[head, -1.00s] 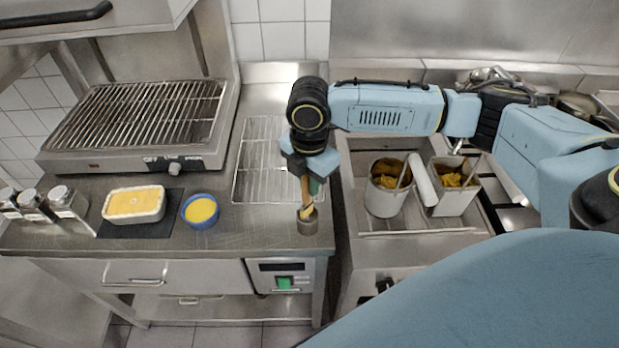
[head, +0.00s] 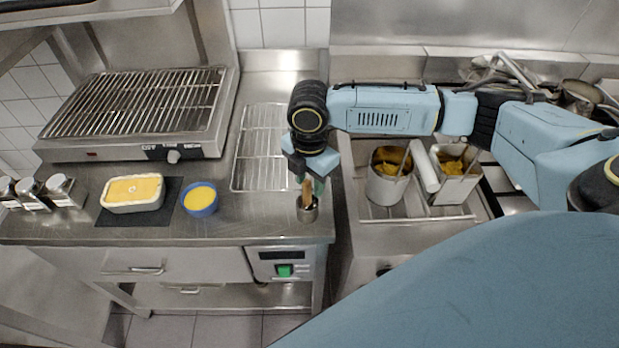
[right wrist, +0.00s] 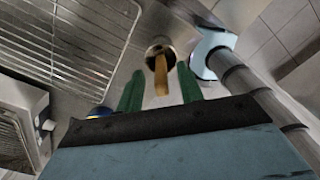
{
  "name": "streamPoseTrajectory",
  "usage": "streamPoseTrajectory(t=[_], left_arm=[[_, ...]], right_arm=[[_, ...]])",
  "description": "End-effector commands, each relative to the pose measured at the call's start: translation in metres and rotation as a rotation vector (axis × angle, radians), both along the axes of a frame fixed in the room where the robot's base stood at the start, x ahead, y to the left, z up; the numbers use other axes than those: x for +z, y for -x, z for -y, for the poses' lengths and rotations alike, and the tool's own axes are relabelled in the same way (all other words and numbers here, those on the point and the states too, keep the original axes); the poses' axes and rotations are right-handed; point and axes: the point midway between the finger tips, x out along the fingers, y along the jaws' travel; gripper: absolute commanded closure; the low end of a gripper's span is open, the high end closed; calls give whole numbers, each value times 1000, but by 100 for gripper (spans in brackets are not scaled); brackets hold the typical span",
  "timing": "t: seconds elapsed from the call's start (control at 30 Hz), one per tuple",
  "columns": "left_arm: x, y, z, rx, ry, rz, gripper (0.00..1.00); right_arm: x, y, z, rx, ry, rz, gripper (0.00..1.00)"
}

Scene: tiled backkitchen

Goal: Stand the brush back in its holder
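The brush (head: 307,189), with a wooden handle, stands in its small round metal holder (head: 307,214) near the counter's front right corner. In the right wrist view the brush handle (right wrist: 161,76) rises from the holder mouth (right wrist: 157,50). My right gripper (head: 313,184) is directly above the holder, pointing down. In the right wrist view its two green fingers (right wrist: 159,90) stand apart on either side of the handle, with a gap visible on each side. The brush's lower end is hidden inside the holder. My left gripper is not in view.
A wire rack (head: 262,150) lies behind the holder. A blue bowl (head: 200,206) and a white dish (head: 133,206) on a dark mat stand to the left, before the grill (head: 135,105). Two food containers (head: 387,188) (head: 456,190) sit right of the counter.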

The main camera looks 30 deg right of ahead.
Motion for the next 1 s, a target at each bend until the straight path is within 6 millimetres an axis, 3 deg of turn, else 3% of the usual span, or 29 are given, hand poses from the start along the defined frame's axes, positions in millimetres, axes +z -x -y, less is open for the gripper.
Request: streamPoseTrajectory(t=[0.37, 0.47, 0.8, 1.0], left_arm=[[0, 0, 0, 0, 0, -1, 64], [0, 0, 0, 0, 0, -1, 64], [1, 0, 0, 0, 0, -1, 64], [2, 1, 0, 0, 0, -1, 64]], right_arm=[[6, -1, 0, 0, 0, 2, 61], [20, -1, 0, 1, -1, 4, 61], [95, -1, 0, 1, -1, 5, 61], [124, 0, 0, 0, 0, 2, 61]])
